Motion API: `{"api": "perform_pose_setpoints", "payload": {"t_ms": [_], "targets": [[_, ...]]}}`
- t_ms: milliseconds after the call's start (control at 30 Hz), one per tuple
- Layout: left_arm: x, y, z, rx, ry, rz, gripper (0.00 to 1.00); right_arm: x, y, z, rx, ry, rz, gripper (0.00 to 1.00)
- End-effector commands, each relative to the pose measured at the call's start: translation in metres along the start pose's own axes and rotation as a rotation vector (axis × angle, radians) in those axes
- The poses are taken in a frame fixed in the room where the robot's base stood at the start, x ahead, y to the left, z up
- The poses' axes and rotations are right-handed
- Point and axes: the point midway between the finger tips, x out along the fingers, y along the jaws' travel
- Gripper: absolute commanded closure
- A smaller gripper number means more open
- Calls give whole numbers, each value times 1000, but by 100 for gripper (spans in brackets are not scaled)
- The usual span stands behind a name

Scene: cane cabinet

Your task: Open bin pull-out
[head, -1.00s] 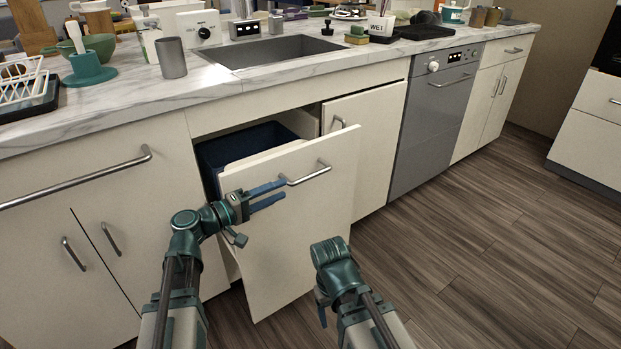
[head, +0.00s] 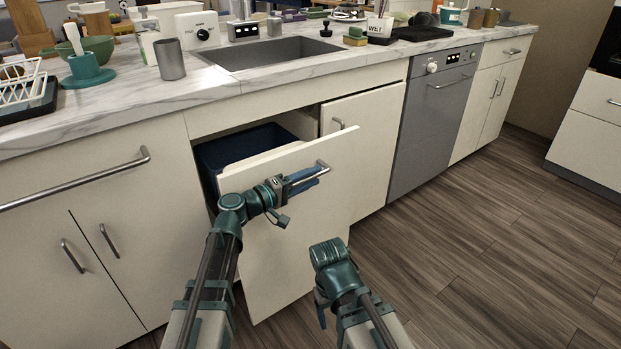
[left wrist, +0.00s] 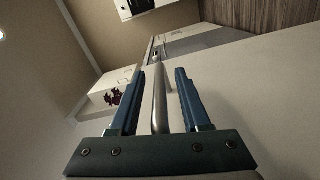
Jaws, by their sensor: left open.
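The bin pull-out (head: 310,215) is a cream front standing partly out from the cabinet, with a dark blue bin (head: 245,148) behind it. Its metal bar handle (head: 322,165) runs along the upper part of the front. My left gripper (head: 305,180) is at the handle. In the left wrist view the handle bar (left wrist: 160,100) lies between the two blue fingers of my left gripper (left wrist: 168,95), with gaps on both sides, so the jaws are open around it. My right arm is low in front of the pull-out, and its fingertips are hidden.
The marble counter (head: 290,75) above holds a sink and several items. A cabinet door (head: 365,140) with its own handle and a grey dishwasher (head: 432,120) stand to the right. The wooden floor (head: 480,240) at right is clear.

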Motion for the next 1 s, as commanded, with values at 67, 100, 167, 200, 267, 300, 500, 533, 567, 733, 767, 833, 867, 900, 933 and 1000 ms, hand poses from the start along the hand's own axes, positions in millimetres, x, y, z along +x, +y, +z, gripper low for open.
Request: {"api": "perform_pose_setpoints", "payload": {"t_ms": [67, 100, 167, 200, 267, 300, 500, 533, 567, 733, 767, 833, 867, 900, 933, 1000], "targets": [[0, 0, 0, 0, 0, 0, 58, 0, 0, 0, 0, 0, 0, 28], [0, 0, 0, 0, 0, 0, 66, 0, 0, 0, 0, 0, 0, 28], [0, 0, 0, 0, 0, 0, 76, 0, 0, 0, 0, 0, 0, 28], [0, 0, 0, 0, 0, 0, 84, 0, 0, 0, 0, 0, 0, 28], [0, 0, 0, 0, 0, 0, 94, 0, 0, 0, 0, 0, 0, 28], [0, 0, 0, 0, 0, 0, 100, 0, 0, 0, 0, 0, 0, 28], [0, 0, 0, 0, 0, 0, 100, 0, 0, 0, 0, 0, 0, 28], [0, 0, 0, 0, 0, 0, 100, 0, 0, 0, 0, 0, 0, 28], [0, 0, 0, 0, 0, 0, 100, 0, 0, 0, 0, 0, 0, 28], [0, 0, 0, 0, 0, 0, 100, 0, 0, 0, 0, 0, 0, 28], [0, 0, 0, 0, 0, 0, 100, 0, 0, 0, 0, 0, 0, 28], [0, 0, 0, 0, 0, 0, 100, 0, 0, 0, 0, 0, 0, 28], [0, 0, 0, 0, 0, 0, 100, 0, 0, 0, 0, 0, 0, 28], [0, 0, 0, 0, 0, 0, 100, 0, 0, 0, 0, 0, 0, 28], [0, 0, 0, 0, 0, 0, 100, 0, 0, 0, 0, 0, 0, 28], [0, 0, 0, 0, 0, 0, 100, 0, 0, 0, 0, 0, 0, 28]]}}
